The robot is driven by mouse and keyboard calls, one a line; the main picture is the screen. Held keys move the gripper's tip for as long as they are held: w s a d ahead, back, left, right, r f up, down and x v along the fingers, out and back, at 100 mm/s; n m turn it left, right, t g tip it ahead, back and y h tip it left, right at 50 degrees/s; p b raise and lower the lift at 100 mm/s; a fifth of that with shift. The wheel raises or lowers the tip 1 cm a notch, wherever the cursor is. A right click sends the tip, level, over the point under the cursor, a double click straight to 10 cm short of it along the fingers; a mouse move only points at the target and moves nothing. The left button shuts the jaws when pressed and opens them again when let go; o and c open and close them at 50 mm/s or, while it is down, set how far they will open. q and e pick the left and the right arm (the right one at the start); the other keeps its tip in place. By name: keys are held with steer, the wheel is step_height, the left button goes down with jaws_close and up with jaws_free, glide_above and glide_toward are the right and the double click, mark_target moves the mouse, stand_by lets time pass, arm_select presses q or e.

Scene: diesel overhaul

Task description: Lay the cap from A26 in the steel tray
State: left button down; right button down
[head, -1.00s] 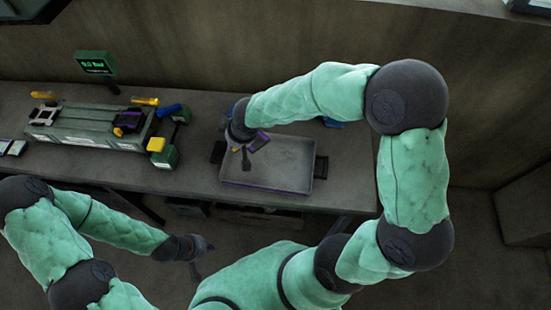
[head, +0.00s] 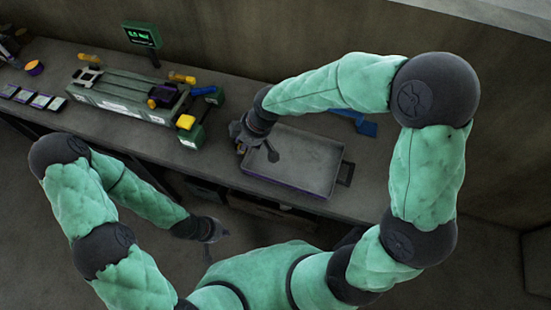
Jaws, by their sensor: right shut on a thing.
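The grey steel tray (head: 318,168) stands on the bench near its front edge, with a dark handle at its right end. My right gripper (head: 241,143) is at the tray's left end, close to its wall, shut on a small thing. The gripper hides most of that thing, so I cannot make out whether it is the cap. A dark rounded shape, possibly a shadow, shows on the tray floor beside the gripper. My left gripper (head: 217,233) hangs in front of the bench, away from the tray; its jaws are too small and dark to read. The A26 label cannot be read.
A green-grey fixture (head: 125,100) with yellow-handled and blue pieces stands left of the tray. A green display (head: 142,35) rises behind it. Several small labelled plates (head: 40,101) lie farther left. A blue item (head: 366,127) lies behind the tray. The wall closes the bench's back.

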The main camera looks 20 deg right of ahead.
steer(key=d+f, duration=0.2)
steer(key=s+d+f+b, duration=0.1)
steer(key=d+f, duration=0.1)
steer(key=d, duration=0.1)
steer(key=d+f+b, duration=0.1)
steer(key=d+f, duration=0.1)
steer(key=shift+s+d+f, duration=0.15)
steer(key=shift+d+f, duration=0.15)
steer(key=shift+f, duration=0.05)
steer(key=f, duration=0.1)
steer(key=f+b, duration=0.1)
steer(key=f, duration=0.1)
steer(key=shift+s+d, duration=0.1)
steer(key=shift+d, duration=0.2)
steer(key=shift+f+b, duration=0.3)
steer(key=shift+f, duration=0.1)
steer(key=c, duration=1)
jaws_free()
steer(key=shift+r, duration=0.15)
steer(key=p+v, duration=0.3)
steer(key=v, duration=0.8)
steer(key=shift+d+r, duration=0.15)
steer(key=shift+r, duration=0.2)
